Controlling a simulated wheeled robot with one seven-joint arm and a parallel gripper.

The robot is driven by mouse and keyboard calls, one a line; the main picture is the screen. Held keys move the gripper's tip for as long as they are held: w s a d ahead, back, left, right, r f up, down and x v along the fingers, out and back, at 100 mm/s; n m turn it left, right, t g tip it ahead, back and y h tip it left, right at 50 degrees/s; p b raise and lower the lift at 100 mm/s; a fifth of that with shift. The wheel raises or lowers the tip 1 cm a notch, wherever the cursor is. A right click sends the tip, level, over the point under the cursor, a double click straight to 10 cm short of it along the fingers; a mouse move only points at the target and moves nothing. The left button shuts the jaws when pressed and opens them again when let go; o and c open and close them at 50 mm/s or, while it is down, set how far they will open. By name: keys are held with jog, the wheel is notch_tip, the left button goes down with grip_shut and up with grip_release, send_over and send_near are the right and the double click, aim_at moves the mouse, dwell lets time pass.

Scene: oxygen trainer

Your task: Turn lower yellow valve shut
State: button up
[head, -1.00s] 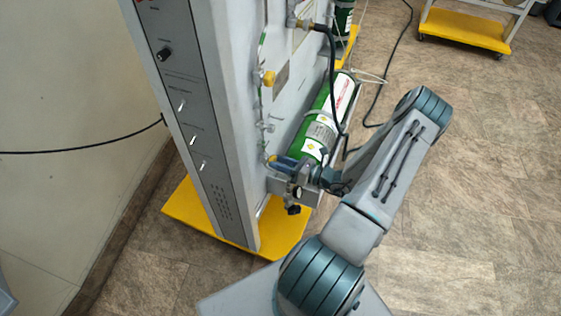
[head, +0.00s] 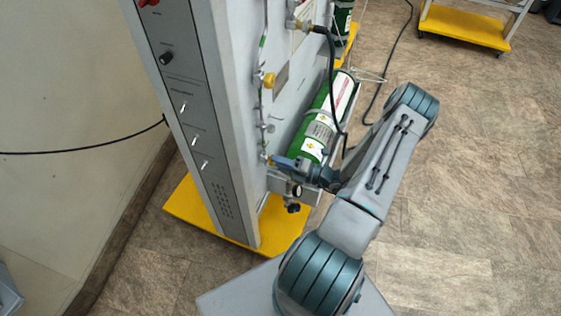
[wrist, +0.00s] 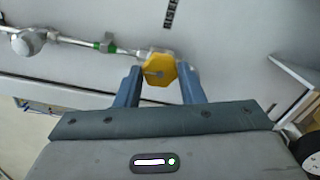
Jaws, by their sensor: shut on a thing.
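The lower yellow valve (wrist: 157,70) is an octagonal knob on a thin pipe against the grey panel. In the wrist view it sits between the two blue fingers of my gripper (wrist: 159,82), which are shut on its sides. In the head view my gripper (head: 279,161) reaches in low at the panel's side, and the lower valve is mostly hidden by the fingers. The upper yellow valve (head: 269,80) shows higher on the same panel, clear of my gripper.
A gauge and black knob (head: 293,207) sit just below. The panel stands on a yellow base (head: 190,215). Open floor lies to the right.

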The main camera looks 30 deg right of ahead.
jog(key=shift+r+m, duration=0.1)
jog(key=shift+m, duration=0.4)
jog(key=o, duration=1)
jog(key=b+v, duration=0.1)
jog(key=v, duration=1.3)
jog(key=shift+b, duration=0.4)
jog(key=shift+w, duration=0.15)
